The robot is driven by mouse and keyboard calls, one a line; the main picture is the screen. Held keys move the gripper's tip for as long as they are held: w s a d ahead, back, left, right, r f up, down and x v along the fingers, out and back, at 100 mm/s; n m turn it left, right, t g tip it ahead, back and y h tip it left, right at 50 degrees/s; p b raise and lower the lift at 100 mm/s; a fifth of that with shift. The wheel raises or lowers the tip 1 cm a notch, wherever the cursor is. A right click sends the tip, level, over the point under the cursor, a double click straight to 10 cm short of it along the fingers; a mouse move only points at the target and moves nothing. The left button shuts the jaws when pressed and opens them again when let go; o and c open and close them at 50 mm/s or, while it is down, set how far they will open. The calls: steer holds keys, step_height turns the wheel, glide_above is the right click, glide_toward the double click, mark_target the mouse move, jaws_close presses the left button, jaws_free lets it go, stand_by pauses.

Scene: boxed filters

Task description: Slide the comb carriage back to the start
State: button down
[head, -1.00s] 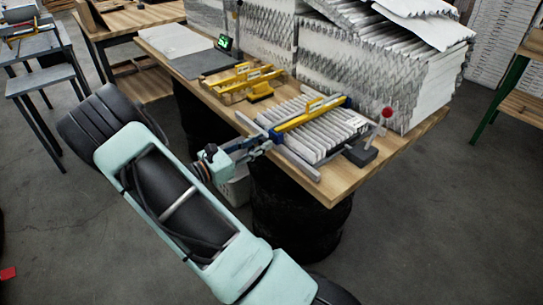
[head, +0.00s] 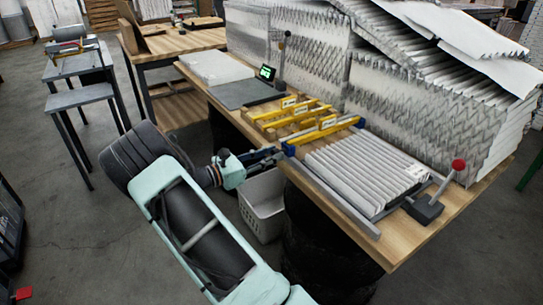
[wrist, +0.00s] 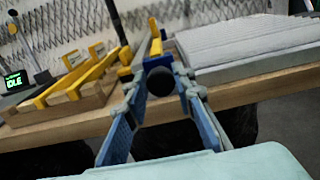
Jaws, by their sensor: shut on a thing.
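The comb carriage (head: 325,136) is a yellow bar with blue end blocks. In the head view it spans the frame at the left end of the white pleated filter pack (head: 365,170). My gripper (head: 274,153) is at the carriage's near end. In the wrist view, my gripper (wrist: 160,84) is shut on the round black knob (wrist: 159,82), just below the blue end block (wrist: 158,62). The grey near rail (head: 345,205) runs along the table's front edge. The pleats lie uncovered to the right of the carriage.
Yellow combs on wooden blocks (head: 290,112) stand just left of the carriage. A small screen (wrist: 16,80) glows green and reads IDLE. A red-knobbed lever (head: 458,165) stands at the right. Stacked filters (head: 430,110) fill the back. A white basket (head: 262,205) is below the table.

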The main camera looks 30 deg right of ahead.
steer(key=shift+w+r, duration=0.15)
steer(key=shift+w, duration=0.1)
steer(key=c, duration=1.7)
jaws_free()
steer(key=shift+w, duration=0.1)
steer(key=shift+o, duration=0.2)
steer(key=shift+a, duration=0.1)
steer(key=s+a, duration=0.1)
steer(key=a, duration=1.1)
steer(key=shift+s, duration=0.1)
